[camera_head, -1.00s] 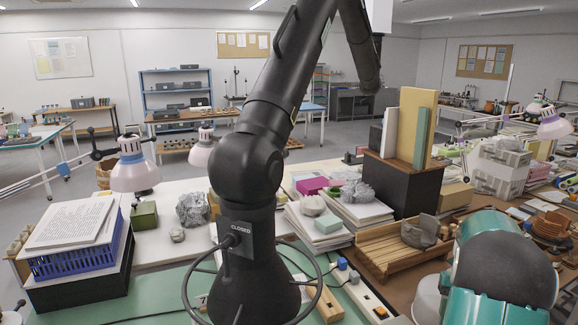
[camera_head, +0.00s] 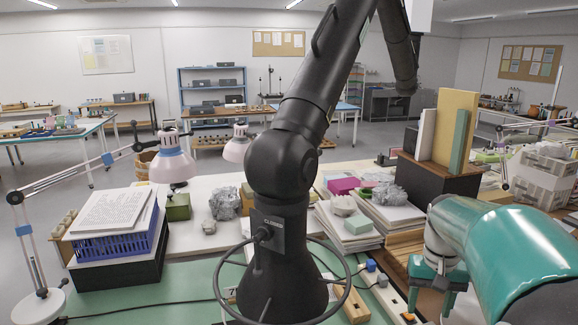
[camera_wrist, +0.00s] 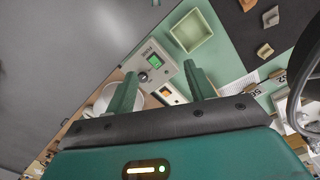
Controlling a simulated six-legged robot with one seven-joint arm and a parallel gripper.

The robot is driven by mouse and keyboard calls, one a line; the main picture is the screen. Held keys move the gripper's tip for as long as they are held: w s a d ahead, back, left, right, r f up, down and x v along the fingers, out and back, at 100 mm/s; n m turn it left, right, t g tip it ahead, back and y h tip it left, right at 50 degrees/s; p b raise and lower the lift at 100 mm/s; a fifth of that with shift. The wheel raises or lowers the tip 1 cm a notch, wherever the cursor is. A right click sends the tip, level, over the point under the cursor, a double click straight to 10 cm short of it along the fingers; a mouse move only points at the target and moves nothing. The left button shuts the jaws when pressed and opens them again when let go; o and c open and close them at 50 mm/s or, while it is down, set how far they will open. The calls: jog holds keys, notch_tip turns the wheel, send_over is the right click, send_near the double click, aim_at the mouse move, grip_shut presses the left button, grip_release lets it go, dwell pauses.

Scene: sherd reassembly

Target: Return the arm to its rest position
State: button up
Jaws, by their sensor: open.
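My gripper (camera_wrist: 162,82) is open in the wrist view, its two green fingers wide apart with nothing held between them. In the head view my teal arm fills the lower right, bent, with the gripper (camera_head: 431,297) hanging low over the right side of the bench. The bench surface right below the gripper is largely hidden by the arm.
A black jointed stand arm (camera_head: 282,165) rises from the green mat in mid-view. A lamp (camera_head: 172,165) and a blue basket (camera_head: 118,236) stand left. Paper stacks (camera_head: 347,228) and a dark box with upright boards (camera_head: 436,178) stand right. The wrist view shows a green tray (camera_wrist: 207,45) and sherds (camera_wrist: 270,17).

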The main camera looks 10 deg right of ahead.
jog(key=s+a+r+n+t, duration=0.1)
jog(key=s+a, duration=0.4)
jog(key=a, duration=0.6)
jog(key=s+a+r+n+t, duration=0.2)
jog(key=s+a+t, duration=0.3)
jog(key=a, duration=0.6)
jog(key=shift+s+n, duration=0.45)
jog(key=shift+n, duration=0.45)
